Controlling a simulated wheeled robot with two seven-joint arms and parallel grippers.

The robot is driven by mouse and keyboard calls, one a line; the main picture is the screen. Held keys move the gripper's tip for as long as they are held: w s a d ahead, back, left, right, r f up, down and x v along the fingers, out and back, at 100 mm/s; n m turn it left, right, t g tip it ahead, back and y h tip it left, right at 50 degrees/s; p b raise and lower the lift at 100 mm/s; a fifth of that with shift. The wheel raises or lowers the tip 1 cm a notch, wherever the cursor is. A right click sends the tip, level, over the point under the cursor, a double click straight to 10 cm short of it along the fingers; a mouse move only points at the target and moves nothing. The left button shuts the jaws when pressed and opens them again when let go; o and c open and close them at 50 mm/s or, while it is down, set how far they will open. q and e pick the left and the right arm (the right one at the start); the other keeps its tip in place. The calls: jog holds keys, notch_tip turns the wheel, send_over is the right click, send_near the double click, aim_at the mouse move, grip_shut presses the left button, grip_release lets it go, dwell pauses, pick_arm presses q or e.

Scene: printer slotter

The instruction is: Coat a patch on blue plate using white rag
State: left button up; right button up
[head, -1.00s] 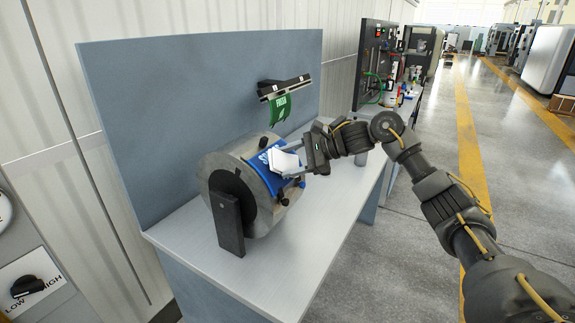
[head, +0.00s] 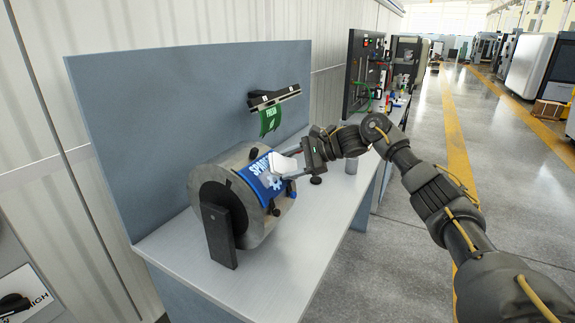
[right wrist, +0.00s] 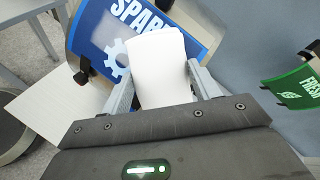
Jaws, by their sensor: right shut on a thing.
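The blue plate (head: 260,178), printed with "SPARK"-like white letters and a gear, is curved around a grey metal drum (head: 235,205) on the bench. It also shows in the right wrist view (right wrist: 88,42), its lettering partly cut off. My right gripper (head: 296,162) is shut on the white rag (head: 282,163) and holds it at the right side of the blue plate. In the right wrist view the rag (right wrist: 160,70) lies between the fingers and overlaps the plate's edge and part of the gear. I cannot tell whether it touches. My left gripper is out of view.
A green "FRESH" plate (head: 270,119) hangs from a dark clamp rail (head: 274,96) on the blue-grey back panel (head: 190,90). Dark knobs flank the drum. The bench top (head: 300,250) in front is clear. A machine cabinet (head: 362,70) stands beyond.

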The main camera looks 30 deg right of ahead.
aim_at(281, 170)
jog(key=shift+f+b, duration=0.15)
jog(key=shift+b, duration=0.15)
jog(key=shift+s+a+f+b, duration=0.1)
jog(key=shift+s+a+b, duration=0.3)
jog(key=shift+a+b, duration=0.25)
jog(key=shift+s+a+b, duration=0.3)
jog(key=shift+s+a, duration=0.2)
jog(key=shift+a, duration=0.3)
jog(key=shift+a, duration=0.1)
jog(key=shift+s+a+b, duration=0.6)
jog(key=shift+a+b, duration=0.05)
jog(key=shift+a, duration=0.3)
jog(key=shift+s+a+r, duration=0.25)
jog(key=shift+s+a, duration=0.05)
jog(key=shift+a, duration=0.2)
